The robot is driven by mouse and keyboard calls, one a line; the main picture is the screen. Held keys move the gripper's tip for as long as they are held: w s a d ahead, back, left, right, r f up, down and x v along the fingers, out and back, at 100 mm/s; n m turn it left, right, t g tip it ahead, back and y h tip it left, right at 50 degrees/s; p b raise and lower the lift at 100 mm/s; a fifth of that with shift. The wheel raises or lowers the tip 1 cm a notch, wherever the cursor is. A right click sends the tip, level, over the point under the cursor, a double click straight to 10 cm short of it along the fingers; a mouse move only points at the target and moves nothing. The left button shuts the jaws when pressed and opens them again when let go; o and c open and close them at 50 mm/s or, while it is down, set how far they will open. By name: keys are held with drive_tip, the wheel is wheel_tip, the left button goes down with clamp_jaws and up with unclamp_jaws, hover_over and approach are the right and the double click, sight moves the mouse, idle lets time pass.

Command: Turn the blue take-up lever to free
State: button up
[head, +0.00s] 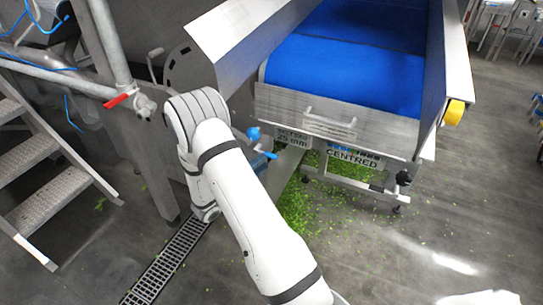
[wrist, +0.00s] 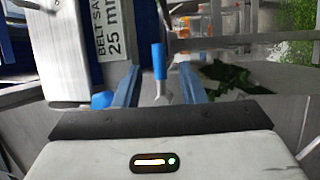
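The blue take-up lever (wrist: 159,62) has a blue grip on a grey stem and lies between my gripper's fingers in the wrist view. In the head view the lever (head: 269,155) points right, just beside my arm. My gripper (wrist: 160,72) is open, with one blue finger on each side of the lever and visible gaps on both sides. Whether the fingertips reach past the lever in depth is unclear.
The conveyor with a blue belt (head: 345,75) stands behind, with a belt sag 25 mm sign (head: 292,138) and a centred sign (head: 352,159). A railing with a red handle (head: 118,101) and metal steps (head: 50,165) are at left. Green leaves (head: 310,210) litter the floor; open floor lies at right.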

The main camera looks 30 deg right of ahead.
sight(270, 157)
drive_tip(key=x, duration=0.6)
drive_tip(key=shift+w+d, duration=0.1)
drive_tip(key=shift+d, duration=0.3)
drive_tip(key=shift+c, duration=0.6)
clamp_jaws()
